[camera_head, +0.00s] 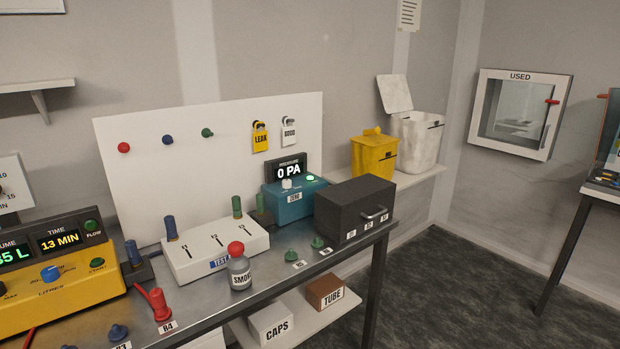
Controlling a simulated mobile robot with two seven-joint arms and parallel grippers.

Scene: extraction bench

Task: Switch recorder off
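No device in view bears a readable label saying recorder, so I cannot tell which one it is. A teal meter box (293,201) stands at the back of the bench with a dark display (288,169) reading 0 PA. It has a pale knob and a green glowing button (310,178) on top. A yellow unit (62,301) at the left shows lit readings, one of them 13 MIN, with a blue knob and green buttons. At the right edge, a device with a screen (612,140) is cut off by the frame. Neither gripper is in view.
On the bench (262,307) are a white test block (190,262), a smoke bottle with a red cap (240,274), a black drawer box (345,212) and several coloured plugs. Boxes sit on the shelf below. Dark floor (470,290) lies open between the bench and the right-hand table.

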